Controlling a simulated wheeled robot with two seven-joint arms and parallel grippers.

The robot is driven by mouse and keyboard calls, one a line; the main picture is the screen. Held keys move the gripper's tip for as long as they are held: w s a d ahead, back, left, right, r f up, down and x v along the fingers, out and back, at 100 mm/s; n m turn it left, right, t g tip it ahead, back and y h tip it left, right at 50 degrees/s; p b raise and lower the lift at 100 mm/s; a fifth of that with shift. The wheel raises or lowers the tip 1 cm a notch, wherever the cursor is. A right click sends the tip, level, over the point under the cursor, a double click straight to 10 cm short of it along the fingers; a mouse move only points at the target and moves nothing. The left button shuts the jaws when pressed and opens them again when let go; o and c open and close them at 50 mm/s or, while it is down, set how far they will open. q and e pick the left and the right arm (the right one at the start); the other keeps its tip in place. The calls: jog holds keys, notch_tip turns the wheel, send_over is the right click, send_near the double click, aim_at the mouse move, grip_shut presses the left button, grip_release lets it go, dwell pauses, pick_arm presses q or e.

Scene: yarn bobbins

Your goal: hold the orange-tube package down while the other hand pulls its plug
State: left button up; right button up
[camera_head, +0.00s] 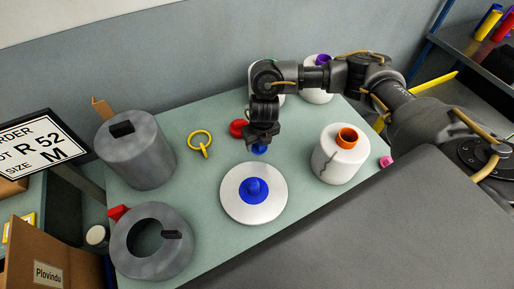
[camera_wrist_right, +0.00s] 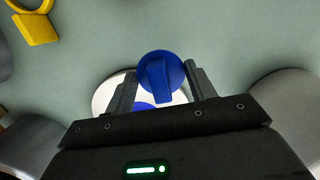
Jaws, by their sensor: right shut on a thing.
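The orange-tube package is a white yarn bobbin (camera_head: 333,165) with dark crack-like lines on its side. It stands upright right of the table's middle, and its orange tube (camera_head: 347,138) looks open at the top. My right gripper (camera_head: 260,144) is left of it, pointing down and shut on a blue plug (camera_head: 259,150). The blue plug (camera_wrist_right: 162,80) also shows between the two fingers in the right wrist view, with a raised bar on its round head. My left gripper is not in view.
A white package (camera_head: 240,208) with a blue centre stands in front of my right gripper. A grey drum (camera_head: 138,155), a grey ring (camera_head: 130,255), a yellow ring piece (camera_head: 200,140) and a red piece (camera_head: 238,128) lie leftward. A pink piece (camera_head: 386,161) is near the right edge.

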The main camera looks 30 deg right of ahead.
aim_at(257, 148)
jog(key=shift+w+d+f, duration=0.1)
jog(key=shift+w+f, duration=0.35)
jog(key=shift+f, duration=0.05)
jog(key=shift+w+f, duration=0.1)
jog(key=shift+f, duration=0.2)
jog(key=shift+w+f, duration=0.15)
jog(key=shift+f, duration=1.35)
jog(key=shift+b, duration=0.3)
jog(key=shift+f, duration=0.2)
jog(key=o, duration=1)
jog(key=shift+c, duration=0.2)
jog(key=shift+r, duration=0.1)
